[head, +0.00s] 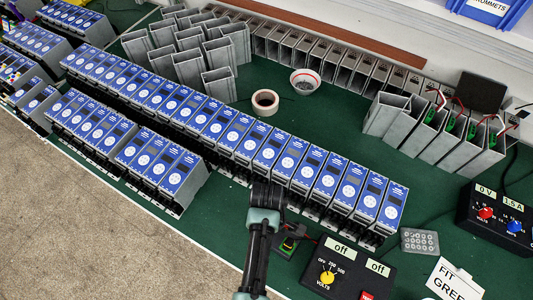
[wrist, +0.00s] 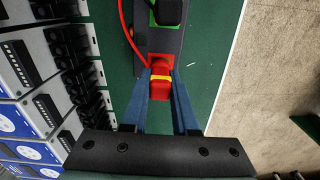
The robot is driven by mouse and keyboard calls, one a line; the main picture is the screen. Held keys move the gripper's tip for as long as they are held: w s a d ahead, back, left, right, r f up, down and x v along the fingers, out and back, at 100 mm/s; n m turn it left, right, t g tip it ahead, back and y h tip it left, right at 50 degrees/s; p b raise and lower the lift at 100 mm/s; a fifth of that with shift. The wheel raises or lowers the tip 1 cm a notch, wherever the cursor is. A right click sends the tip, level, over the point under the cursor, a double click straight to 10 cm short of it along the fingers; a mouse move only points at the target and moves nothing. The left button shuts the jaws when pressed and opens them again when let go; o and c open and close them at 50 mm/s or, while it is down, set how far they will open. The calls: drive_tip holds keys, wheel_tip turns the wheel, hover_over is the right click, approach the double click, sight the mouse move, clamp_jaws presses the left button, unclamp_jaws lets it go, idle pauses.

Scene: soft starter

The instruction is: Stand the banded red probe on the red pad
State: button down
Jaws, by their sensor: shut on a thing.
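The red probe (wrist: 160,82) with a yellow band is between the blue fingers of my gripper (wrist: 160,68), which is shut on it. A red patch at its far end, seemingly the red pad (wrist: 161,60), lies on a dark block (wrist: 163,42). I cannot tell whether the probe touches it. A black piece (wrist: 167,12) sits on a green patch on the same block. In the head view, the block (head: 287,244) is beside my arm, and my arm hides the fingertips and probe.
A long row of blue-fronted units (head: 240,135) stands close behind and left of my gripper. A meter box (head: 345,270) with a yellow knob is right of the block. A red cable (wrist: 124,30) curves beside the block. Open green bench lies right of the block in the wrist view.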

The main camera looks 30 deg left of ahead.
drive_tip(key=shift+f, duration=0.1)
drive_tip(key=c, duration=0.6)
unclamp_jaws()
wheel_tip(320, 180, up, 13)
drive_tip(key=b, duration=0.1)
drive_tip(key=shift+b, duration=0.3)
idle(0.3)
